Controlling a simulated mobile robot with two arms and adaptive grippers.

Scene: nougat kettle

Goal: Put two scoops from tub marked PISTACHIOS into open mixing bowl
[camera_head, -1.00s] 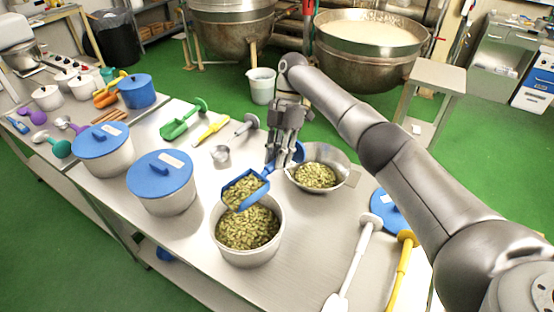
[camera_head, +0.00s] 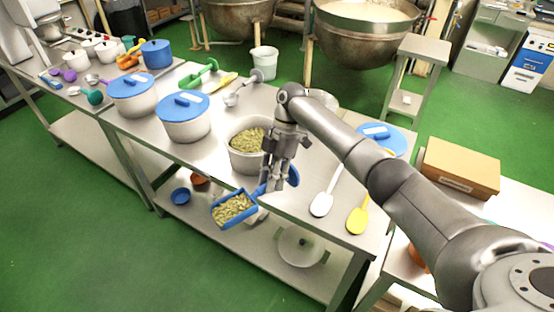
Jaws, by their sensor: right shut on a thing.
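My right gripper (camera_head: 273,183) is shut on the handle of a blue scoop (camera_head: 236,225). The scoop is heaped with green pistachio pieces and hangs in front of the worktable's front edge. The grey open tub (camera_head: 243,165) of pistachios stands on the table just behind my gripper, which covers its right side; no marking on it can be read. My left gripper is not in view.
Two blue-lidded tubs (camera_head: 185,120) (camera_head: 133,96) stand to the left. A blue lid (camera_head: 383,134) lies behind my arm. A white spatula (camera_head: 322,203) and a yellow one (camera_head: 357,219) lie at the table's front right. A lower shelf (camera_head: 190,215) runs under the table.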

